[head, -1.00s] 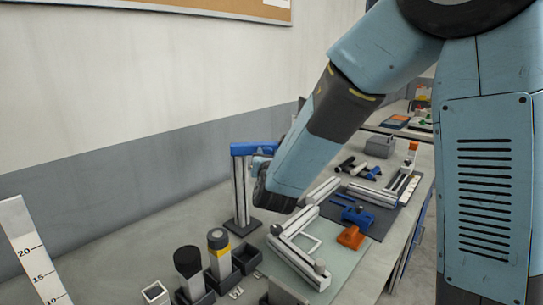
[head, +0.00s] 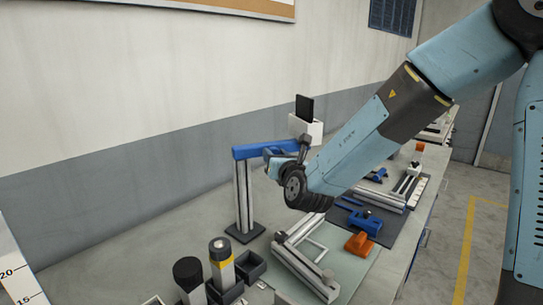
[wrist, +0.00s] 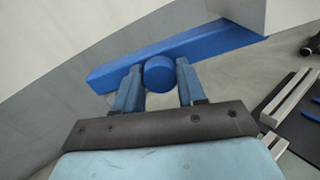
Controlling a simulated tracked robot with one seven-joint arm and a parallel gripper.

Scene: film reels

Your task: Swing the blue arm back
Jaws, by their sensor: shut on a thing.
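The blue arm (head: 256,150) sits level on top of a grey upright post (head: 243,194) with a dark foot. In the wrist view the blue arm (wrist: 215,44) crosses the upper part of the picture, with a round blue knob (wrist: 159,73) standing out from it. My gripper (wrist: 160,80) has one blue finger on each side of this knob and is shut on it. In the head view my gripper (head: 279,153) is at the arm's right part, partly hidden by my wrist.
A white box with a black panel (head: 306,127) stands behind the arm's right end. Below are a grey bar frame (head: 302,267), an orange block (head: 359,244), a blue clamp-like part (head: 363,221) and dark-capped cylinders (head: 188,270). The wall is close behind the post.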

